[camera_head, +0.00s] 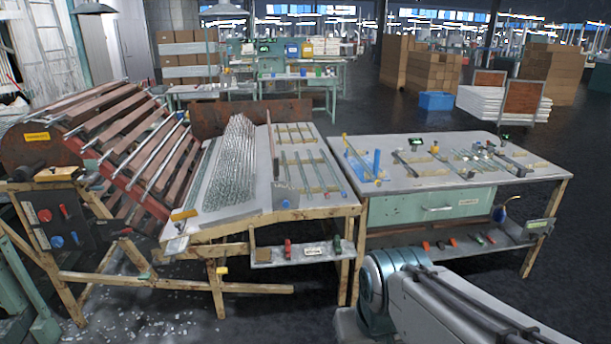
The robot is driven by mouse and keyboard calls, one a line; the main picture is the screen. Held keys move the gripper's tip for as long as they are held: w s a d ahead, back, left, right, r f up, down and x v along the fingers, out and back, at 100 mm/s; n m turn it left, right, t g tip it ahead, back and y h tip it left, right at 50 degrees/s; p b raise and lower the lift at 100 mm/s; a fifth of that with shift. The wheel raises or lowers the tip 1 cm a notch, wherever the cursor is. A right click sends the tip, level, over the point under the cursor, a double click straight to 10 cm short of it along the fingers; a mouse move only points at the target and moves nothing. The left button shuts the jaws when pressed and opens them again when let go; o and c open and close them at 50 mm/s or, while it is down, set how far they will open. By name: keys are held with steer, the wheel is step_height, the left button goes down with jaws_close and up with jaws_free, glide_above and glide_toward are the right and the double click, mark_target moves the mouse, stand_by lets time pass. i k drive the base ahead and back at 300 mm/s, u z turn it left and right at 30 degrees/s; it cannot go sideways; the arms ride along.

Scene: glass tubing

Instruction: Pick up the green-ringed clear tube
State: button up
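Clear glass tubes lie in a dense sloping pile (232,165) on the left bench (270,208). Several single tubes (312,170) lie spaced out on wooden strips to the right of the pile. More thin rods or tubes (470,160) lie on supports on the right table (400,183). A green ring is too small to make out on any of them, so I cannot tell which is the green-ringed tube. My arm shows at the bottom right, in front of the right table. My gripper is not in view.
A slanted machine with wooden bars and metal rollers (140,150) stands at the left. A blue stand (376,165) sits on the right table's left end. Tools lie on the lower shelves. Glass shards (150,315) litter the floor at the lower left. Boxes stand behind.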

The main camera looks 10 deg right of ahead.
mark_target(283, 153)
steer(key=z, duration=0.45)
steer(key=i, duration=1.7)
steer(key=u, duration=0.45)
